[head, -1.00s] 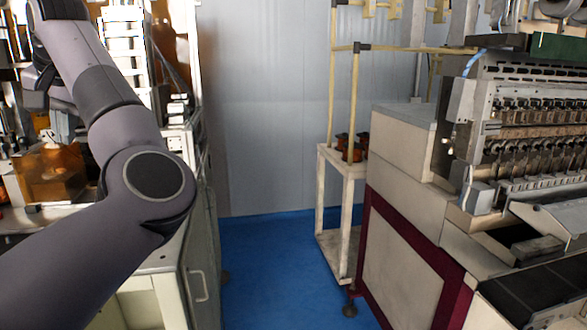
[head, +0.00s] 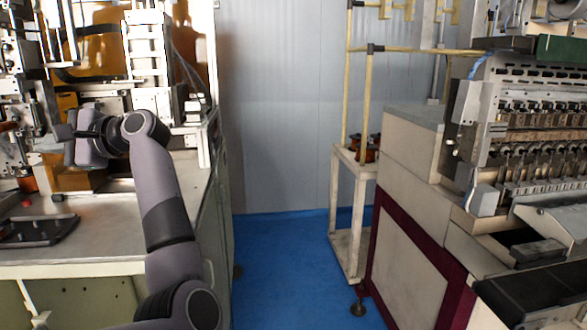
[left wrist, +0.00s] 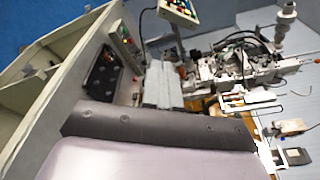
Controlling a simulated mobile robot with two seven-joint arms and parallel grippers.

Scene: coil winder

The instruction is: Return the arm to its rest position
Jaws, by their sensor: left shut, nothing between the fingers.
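My left arm (head: 165,190) rises from the bottom of the head view and bends left at the top. My left gripper (head: 52,138) points left, in front of the machine on the left and above its worktop. It is shut and empty. In the left wrist view its pale fingers (left wrist: 160,84) lie side by side past the dark wrist edge. My right gripper is in neither current view.
The left machine's worktop (head: 110,235) carries a black plate (head: 38,230) and a small red knob (head: 27,183). A coil winder (head: 530,130) stands on the right, beside a white stand (head: 348,215). The blue floor (head: 285,270) between is clear.

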